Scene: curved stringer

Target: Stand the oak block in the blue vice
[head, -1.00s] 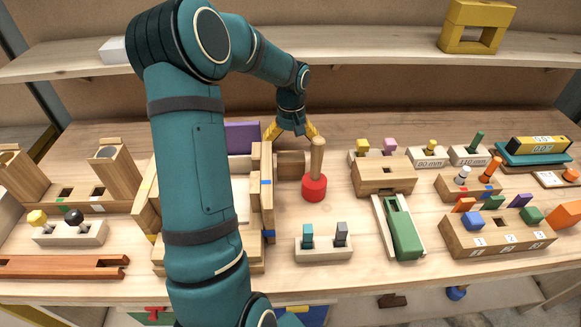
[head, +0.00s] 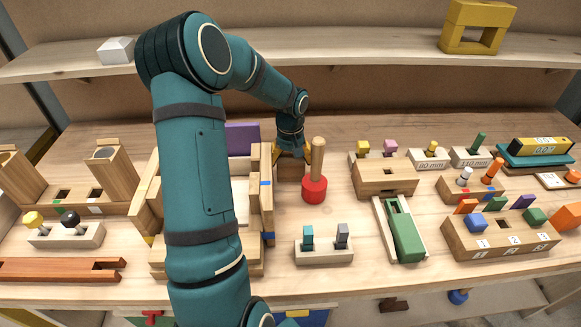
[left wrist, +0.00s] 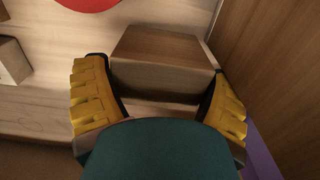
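The oak block (head: 290,171) is a brown wooden block lying on the bench, just right of a wooden vice and left of the red mallet. My left gripper (head: 293,156) reaches down over it from behind. In the left wrist view, the block (left wrist: 165,60) sits between the yellow fingers (left wrist: 160,100), which appear to press on both its sides. The wooden vice with blue marks (head: 267,205) is left of the block and partly hidden behind my left arm. My right gripper is not in view.
The red mallet (head: 314,189) stands close to the block's right side. A purple piece (head: 242,138) stands behind the vice. A slotted block (head: 385,178) and a two-peg holder (head: 324,250) lie to the right and in front. Some bare bench lies around the mallet.

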